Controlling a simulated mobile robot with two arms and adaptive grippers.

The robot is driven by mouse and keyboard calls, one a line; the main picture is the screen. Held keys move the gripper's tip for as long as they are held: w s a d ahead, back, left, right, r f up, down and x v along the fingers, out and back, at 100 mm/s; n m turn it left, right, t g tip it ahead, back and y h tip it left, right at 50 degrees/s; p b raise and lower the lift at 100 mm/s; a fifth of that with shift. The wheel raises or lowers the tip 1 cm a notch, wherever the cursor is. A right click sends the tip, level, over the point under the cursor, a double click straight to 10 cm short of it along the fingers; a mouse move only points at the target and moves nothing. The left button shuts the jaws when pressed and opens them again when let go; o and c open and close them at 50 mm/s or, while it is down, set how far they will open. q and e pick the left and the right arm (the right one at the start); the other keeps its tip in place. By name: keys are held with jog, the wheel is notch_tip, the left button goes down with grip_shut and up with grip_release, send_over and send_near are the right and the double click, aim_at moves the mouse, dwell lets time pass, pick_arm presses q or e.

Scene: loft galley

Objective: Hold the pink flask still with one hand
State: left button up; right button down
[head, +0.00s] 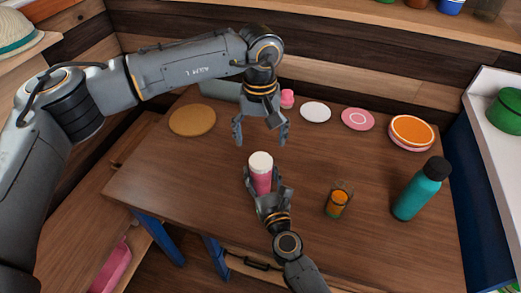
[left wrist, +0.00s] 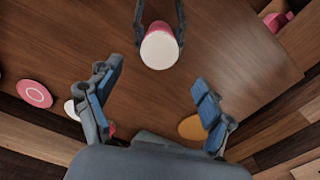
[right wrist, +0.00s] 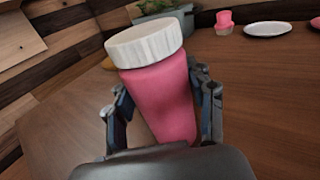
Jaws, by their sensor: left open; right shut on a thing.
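The pink flask (head: 262,180) with a white lid stands near the middle of the wooden table. My right gripper (head: 265,184) is shut around its sides. In the right wrist view the flask (right wrist: 165,95) sits between the two fingers, its lid clear above them and tilted in the picture. My left gripper (head: 261,140) is open and empty, above the table on the far side of the flask. In the left wrist view its fingers (left wrist: 155,112) are spread, with the flask's white lid (left wrist: 159,49) beyond them. The flask's lower part is hidden by my right gripper.
A teal bottle (head: 420,190) and a small orange-filled jar (head: 337,205) stand right of the flask. The table's left front is clear.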

pick_arm(q)
notch_tip(320, 180, up, 5)
dwell(0.4)
pick_arm(e)
jog(key=shift+c, duration=2)
grip_release()
jog(key=shift+s, duration=0.1)
jog(key=v, duration=1.2)
